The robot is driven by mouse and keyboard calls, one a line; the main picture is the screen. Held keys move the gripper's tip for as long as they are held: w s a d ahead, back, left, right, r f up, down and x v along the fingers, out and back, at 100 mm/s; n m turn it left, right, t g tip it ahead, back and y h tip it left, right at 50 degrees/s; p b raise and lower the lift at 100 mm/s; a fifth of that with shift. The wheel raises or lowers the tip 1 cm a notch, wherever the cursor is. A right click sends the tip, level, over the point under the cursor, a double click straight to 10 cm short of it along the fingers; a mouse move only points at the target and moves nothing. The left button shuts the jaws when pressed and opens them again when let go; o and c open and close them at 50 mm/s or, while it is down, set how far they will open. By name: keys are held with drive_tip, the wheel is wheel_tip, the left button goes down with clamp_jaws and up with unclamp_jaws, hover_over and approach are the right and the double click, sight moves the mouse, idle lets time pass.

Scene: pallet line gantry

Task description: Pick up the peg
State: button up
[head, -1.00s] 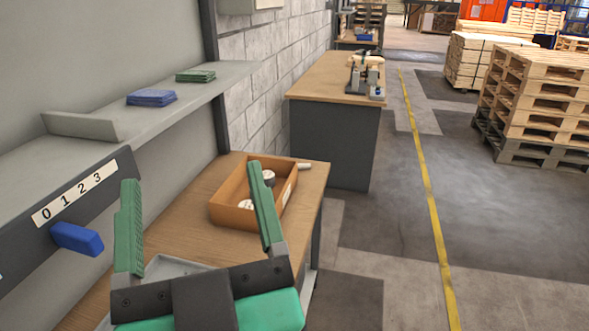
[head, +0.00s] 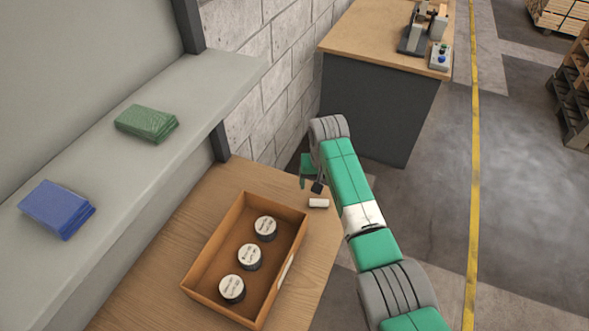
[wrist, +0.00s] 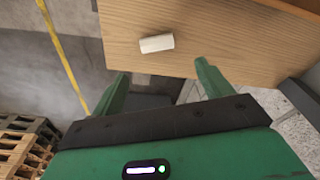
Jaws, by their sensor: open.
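The peg (head: 319,203) is a short white cylinder lying on its side on the wooden table (head: 155,255), near the table's far right end, beyond the box. In the wrist view the peg (wrist: 156,43) lies on the wood ahead of the fingertips, between their lines. My gripper (head: 311,184) is close to the peg on its far side in the head view, partly hidden by my arm. In the wrist view my gripper (wrist: 162,70) has its fingers wide apart with nothing between them. It does not touch the peg there.
An orange-brown open box (head: 207,244) with three round labelled pucks stands on the table beside the peg. A grey shelf (head: 95,165) with a green cloth stack (head: 147,123) and a blue one (head: 57,208) runs along the left. A block wall (head: 270,85) rises behind.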

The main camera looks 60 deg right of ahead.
sight(319, 201)
drive_tip(key=shift+s+a+f, duration=0.15)
drive_tip(key=shift+a+f, duration=0.05)
drive_tip(key=shift+a, duration=0.1)
drive_tip(key=shift+f+b, duration=0.65)
drive_tip(key=shift+f, duration=0.75)
drive_tip(key=f+b, duration=0.2)
drive_tip(key=f, duration=0.1)
drive_tip(key=f+b, duration=0.1)
drive_tip(key=f, duration=0.1)
drive_tip(key=shift+d, duration=0.35)
drive_tip(key=shift+c, duration=0.2)
drive_tip(key=c, duration=1.1)
